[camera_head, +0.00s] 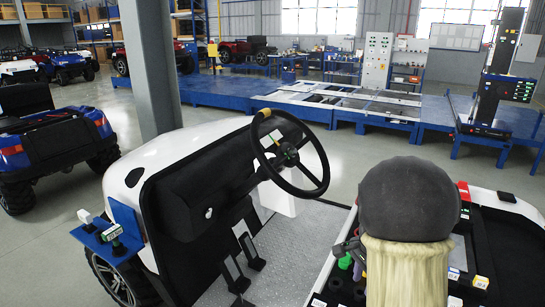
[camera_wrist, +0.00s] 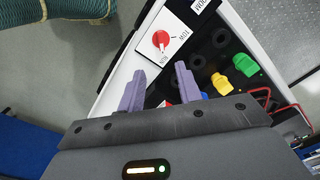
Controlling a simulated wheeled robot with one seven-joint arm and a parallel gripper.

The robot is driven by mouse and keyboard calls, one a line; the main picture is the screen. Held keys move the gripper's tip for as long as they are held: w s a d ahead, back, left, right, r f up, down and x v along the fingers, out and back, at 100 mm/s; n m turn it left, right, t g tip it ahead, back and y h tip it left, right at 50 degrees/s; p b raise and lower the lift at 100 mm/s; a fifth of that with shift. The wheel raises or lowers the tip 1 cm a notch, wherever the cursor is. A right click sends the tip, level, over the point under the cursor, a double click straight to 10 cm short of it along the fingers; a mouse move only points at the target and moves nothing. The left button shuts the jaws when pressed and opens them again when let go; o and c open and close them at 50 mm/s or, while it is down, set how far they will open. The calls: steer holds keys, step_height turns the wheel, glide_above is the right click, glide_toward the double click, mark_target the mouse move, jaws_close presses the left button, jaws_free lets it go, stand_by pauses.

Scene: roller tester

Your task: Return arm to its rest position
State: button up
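My gripper (camera_wrist: 160,69) shows in the wrist view with its two purple-grey fingers apart and nothing between them. Past the fingertips is a white plate with a red rotary knob (camera_wrist: 161,39) and the lettering TOW and RUN. The fingers look apart from the knob, though the distance is hard to judge. To the right of the fingers, yellow pieces (camera_wrist: 222,84) and a green piece (camera_wrist: 204,118) sit in a black panel. In the head view I cannot make out the gripper.
A white vehicle with a steering wheel (camera_head: 290,153) stands close in the head view. A blue platform (camera_head: 205,92) lies behind, and a grey column (camera_head: 150,60) rises at left. Open floor lies between.

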steer(key=s+a+r+n+t+p, duration=0.2)
steer(key=s+a+r+n+p, duration=0.1)
steer(key=s+a+n, duration=0.9)
steer(key=r+n, duration=0.1)
steer(key=n, duration=0.1)
steer(key=shift+a+r+n+p, duration=0.25)
steer(key=shift+n+p, duration=0.15)
